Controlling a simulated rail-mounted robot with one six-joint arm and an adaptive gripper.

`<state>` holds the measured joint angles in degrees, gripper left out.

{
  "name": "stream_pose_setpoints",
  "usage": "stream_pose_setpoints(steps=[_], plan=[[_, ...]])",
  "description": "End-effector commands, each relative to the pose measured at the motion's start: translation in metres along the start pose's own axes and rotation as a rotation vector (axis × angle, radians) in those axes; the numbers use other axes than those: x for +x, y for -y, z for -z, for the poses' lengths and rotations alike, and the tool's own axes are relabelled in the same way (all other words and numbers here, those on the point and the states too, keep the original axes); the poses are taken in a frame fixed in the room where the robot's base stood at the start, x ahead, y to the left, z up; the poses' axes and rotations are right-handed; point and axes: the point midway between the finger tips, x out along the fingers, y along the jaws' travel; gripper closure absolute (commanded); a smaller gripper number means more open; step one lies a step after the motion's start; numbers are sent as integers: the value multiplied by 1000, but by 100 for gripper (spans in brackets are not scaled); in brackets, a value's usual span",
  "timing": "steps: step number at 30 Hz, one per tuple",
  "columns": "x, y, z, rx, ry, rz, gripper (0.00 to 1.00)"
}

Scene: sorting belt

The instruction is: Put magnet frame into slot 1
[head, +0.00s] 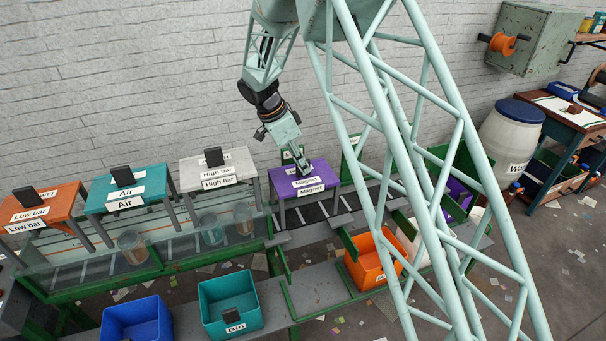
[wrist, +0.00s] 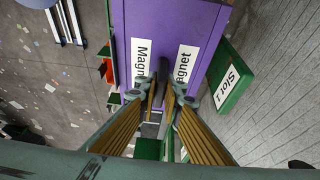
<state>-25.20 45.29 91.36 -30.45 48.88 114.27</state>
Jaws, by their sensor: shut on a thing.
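The magnet frame (head: 325,178) is a purple-topped stand with grey legs and white "Magnet" labels, standing over the belt right of the other frames in the head view. My gripper (head: 301,168) reaches down onto its top. In the wrist view my gripper (wrist: 163,88) is shut on the dark handle (wrist: 163,66) in the middle of the purple top (wrist: 205,15). I cannot tell whether the frame's feet rest on anything.
To the left stand the grey high bar frame (head: 240,158), the teal air frame (head: 152,182) and the orange low bar frame (head: 65,200). In front are blue (head: 137,318), teal (head: 230,290) and orange (head: 372,260) bins. A white barrel (head: 508,135) stands right.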

Motion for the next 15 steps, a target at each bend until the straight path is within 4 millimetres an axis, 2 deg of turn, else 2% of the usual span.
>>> stream_pose_setpoints(steps=[8,15], plan=[[4,0,-2,0,0,1,100],[24,0,-10,1,0,-1,100]])
